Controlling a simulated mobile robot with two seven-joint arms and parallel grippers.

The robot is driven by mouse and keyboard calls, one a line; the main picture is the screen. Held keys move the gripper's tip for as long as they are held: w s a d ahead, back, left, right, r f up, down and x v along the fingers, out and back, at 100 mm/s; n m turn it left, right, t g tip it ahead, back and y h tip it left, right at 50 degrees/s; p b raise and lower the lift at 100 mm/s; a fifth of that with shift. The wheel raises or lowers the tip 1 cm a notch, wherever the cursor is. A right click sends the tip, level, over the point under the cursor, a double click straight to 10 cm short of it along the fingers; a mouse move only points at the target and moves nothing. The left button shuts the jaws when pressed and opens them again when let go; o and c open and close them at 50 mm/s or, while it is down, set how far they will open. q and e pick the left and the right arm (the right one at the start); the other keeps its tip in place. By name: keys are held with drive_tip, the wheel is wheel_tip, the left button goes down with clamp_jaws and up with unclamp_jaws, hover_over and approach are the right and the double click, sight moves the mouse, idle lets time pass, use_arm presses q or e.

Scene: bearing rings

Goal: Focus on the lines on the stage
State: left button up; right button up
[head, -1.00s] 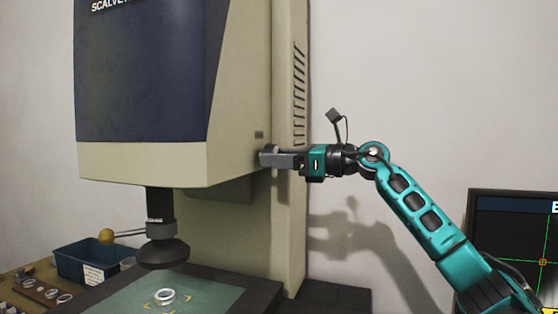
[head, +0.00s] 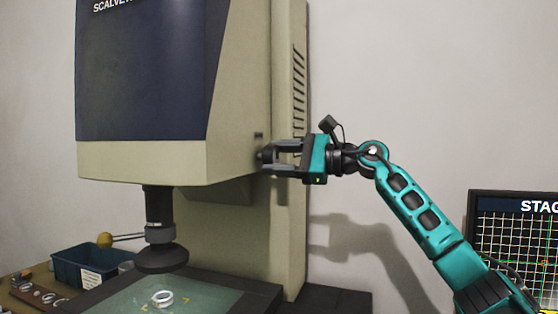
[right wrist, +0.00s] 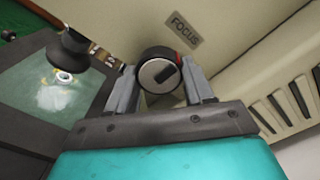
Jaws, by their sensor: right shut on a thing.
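My right gripper (head: 272,155) is shut on the black focus knob (head: 266,155) on the side of the beige measuring machine. In the right wrist view the knob (right wrist: 158,75) sits between both fingers, below a FOCUS label (right wrist: 182,30). A pale ring (head: 162,299) lies on the greenish stage (head: 125,300) among yellow corner marks, below the dark lens (head: 161,255). The monitor (head: 515,240) at the right edge shows a grid of coloured lines under a cut-off title starting "STAG". The grid's sharpness is hard to judge at this size. My left gripper is out of view.
A blue bin (head: 85,266) stands left of the stage, near a yellow-ball lever (head: 104,240). A wooden holder with several rings (head: 40,292) lies in front of the bin. The wall behind my right arm is bare.

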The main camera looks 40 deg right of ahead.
drive_tip(key=shift+n, duration=0.4)
drive_tip(key=o, duration=1)
drive_tip(key=shift+w, duration=0.1)
drive_tip(key=shift+o, duration=0.2)
drive_tip(key=shift+d+f, duration=0.1)
drive_tip(key=shift+f, duration=0.05)
drive_tip(key=b+v, duration=0.7)
drive_tip(key=v, duration=0.6)
drive_tip(key=shift+b, duration=0.3)
